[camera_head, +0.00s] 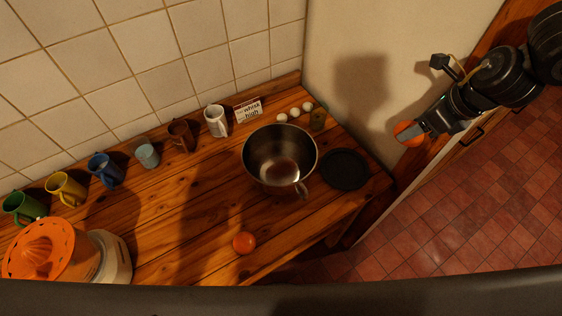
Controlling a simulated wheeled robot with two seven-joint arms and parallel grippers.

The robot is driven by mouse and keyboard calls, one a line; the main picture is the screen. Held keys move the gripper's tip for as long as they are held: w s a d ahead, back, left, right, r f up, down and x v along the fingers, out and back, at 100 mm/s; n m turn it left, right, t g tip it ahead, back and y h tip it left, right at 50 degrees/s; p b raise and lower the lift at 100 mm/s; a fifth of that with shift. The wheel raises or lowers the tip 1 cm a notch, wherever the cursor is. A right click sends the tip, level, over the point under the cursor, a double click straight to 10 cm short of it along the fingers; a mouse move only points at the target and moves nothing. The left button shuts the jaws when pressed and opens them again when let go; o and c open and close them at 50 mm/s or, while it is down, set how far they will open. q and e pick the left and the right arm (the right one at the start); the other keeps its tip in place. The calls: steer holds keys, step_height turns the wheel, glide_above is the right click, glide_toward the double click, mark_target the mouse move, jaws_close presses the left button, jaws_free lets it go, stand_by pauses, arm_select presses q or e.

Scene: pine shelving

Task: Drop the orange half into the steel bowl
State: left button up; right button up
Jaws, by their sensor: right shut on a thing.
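The steel bowl (252,167) stands on the wooden counter, open at the top, with a handle toward the front right. It looks empty. My right gripper (413,134) is shut on an orange half (404,131) and holds it to the right of the bowl, beyond the counter's right end, near the wall. Another orange piece (244,243) lies on the counter in front of the bowl; I cannot tell if it is whole or half. My left gripper is not in view.
A black round plate (345,170) lies right of the bowl. White eggs (294,113) and a small jar (318,119) stand behind it. Several mugs (105,170) line the back beside a small sign (249,111). An orange juicer (42,249) stands at the front left.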

steer(key=w+a+f+b, duration=0.2)
steer(key=a+f+b, duration=0.2)
steer(key=a, duration=0.4)
steer(key=w+a+f+b, duration=0.3)
steer(key=a+f, duration=0.1)
steer(key=a, duration=0.5)
steer(key=w+a+f+b, duration=0.3)
steer(key=a+f+b, duration=0.1)
steer(key=a, duration=0.5)
steer(key=shift+f+b, duration=0.25)
steer(key=shift+b, duration=0.1)
steer(key=shift+b+x, duration=0.9)
steer(key=o, duration=1.1)
steer(key=shift+c, duration=0.2)
